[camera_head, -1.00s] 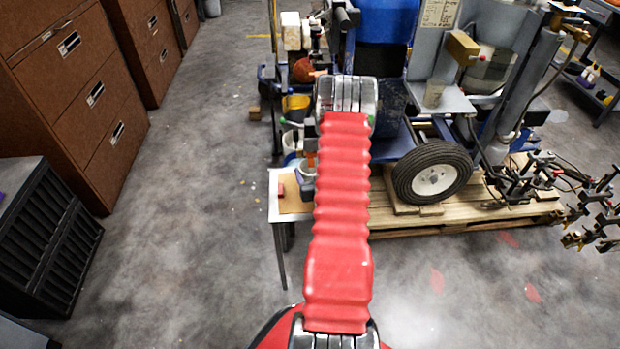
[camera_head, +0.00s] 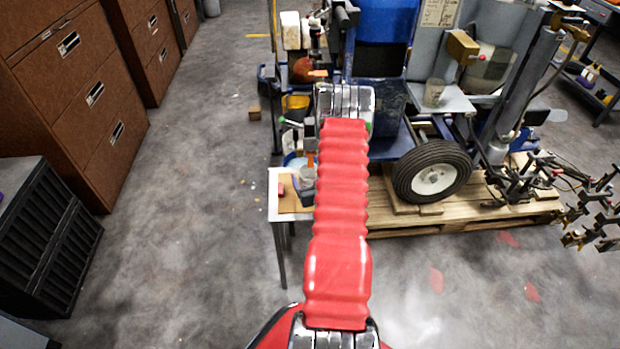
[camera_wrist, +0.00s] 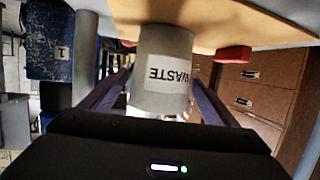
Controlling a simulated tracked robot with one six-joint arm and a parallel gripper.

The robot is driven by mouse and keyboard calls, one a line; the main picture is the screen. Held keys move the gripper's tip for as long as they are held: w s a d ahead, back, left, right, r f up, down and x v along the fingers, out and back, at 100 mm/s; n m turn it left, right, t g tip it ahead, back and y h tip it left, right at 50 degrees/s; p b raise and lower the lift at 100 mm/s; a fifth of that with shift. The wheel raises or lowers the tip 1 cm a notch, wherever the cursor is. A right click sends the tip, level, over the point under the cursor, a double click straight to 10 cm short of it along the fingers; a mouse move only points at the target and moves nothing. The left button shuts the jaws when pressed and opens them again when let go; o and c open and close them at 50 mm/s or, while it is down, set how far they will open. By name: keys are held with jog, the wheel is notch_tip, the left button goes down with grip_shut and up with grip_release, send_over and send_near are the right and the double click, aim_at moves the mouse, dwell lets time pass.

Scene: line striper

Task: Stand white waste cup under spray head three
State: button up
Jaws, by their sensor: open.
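The white waste cup (camera_wrist: 160,88) fills the middle of the wrist view. It looks pale grey, its label reads WASTE upside down, and its far end meets a tan board (camera_wrist: 225,22). My gripper (camera_wrist: 162,76) is open, with one dark finger on each side of the cup. I cannot tell whether either finger touches it. In the head view the cup is hidden behind my red arm, near the small table (camera_head: 273,211). Several hose-fed heads (camera_head: 590,205) show at the far right; I cannot tell which is number three.
A red block (camera_head: 281,189) lies on the small table. A wheeled machine with a tyre (camera_head: 432,172) stands on a wooden pallet (camera_head: 460,219). A clear cup (camera_head: 434,93) stands on its grey shelf. Brown drawers (camera_head: 75,80) line the left. The floor between is open.

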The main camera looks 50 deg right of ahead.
jog(key=shift+r, duration=0.1)
jog(key=v, duration=1.2)
dwell(0.7)
